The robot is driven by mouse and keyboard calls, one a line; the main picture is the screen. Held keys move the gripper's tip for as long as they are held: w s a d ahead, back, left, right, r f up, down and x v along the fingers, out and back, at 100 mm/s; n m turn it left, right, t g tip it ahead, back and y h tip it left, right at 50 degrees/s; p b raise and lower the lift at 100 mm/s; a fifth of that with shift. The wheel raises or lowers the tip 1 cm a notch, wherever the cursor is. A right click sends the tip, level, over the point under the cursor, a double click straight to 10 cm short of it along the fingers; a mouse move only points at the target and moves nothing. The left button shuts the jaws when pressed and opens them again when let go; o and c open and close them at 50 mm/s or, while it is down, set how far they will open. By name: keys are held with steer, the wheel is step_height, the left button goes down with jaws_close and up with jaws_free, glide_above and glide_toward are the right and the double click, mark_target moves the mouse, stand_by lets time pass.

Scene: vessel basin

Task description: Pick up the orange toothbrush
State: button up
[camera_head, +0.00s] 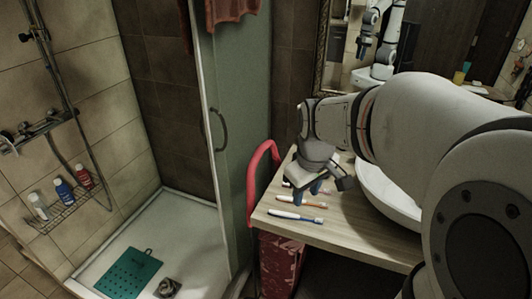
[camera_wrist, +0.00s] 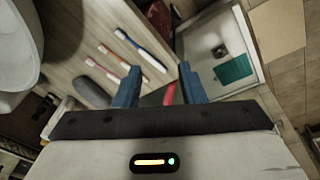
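The orange toothbrush (camera_head: 312,204) lies on the wooden counter (camera_head: 345,236), behind a blue-and-white toothbrush (camera_head: 295,216). In the wrist view, the orange toothbrush (camera_wrist: 114,56) lies between the blue toothbrush (camera_wrist: 142,50) and a red toothbrush (camera_wrist: 103,70). My gripper (camera_head: 318,188) is above the counter near the toothbrushes and partly covers the area behind them. In the wrist view, my gripper (camera_wrist: 158,78) has its two blue fingers apart, with nothing held between them. The toothbrushes lie beyond the left finger in that view.
A white basin (camera_head: 388,197) stands right of the toothbrushes. A red curved rail (camera_head: 262,160) rises at the counter's left edge. A dark rounded object (camera_wrist: 91,92) lies beside the red toothbrush. The shower tray with a teal mat (camera_head: 130,273) is at left.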

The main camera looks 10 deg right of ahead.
steer(key=w+d+f+n+g+b, duration=0.1)
steer(key=w+d+f+n, duration=0.3)
steer(key=w+d+f, duration=0.4)
steer(key=n+g+b, duration=0.1)
steer(key=n, duration=0.3)
glide_toward(323, 204)
step_height(323, 204, down, 8)
steer(key=shift+d+r+p, duration=0.1)
steer(key=shift+p, duration=0.35)
steer(key=shift+f, duration=0.35)
steer(key=shift+c, duration=0.2)
jaws_close()
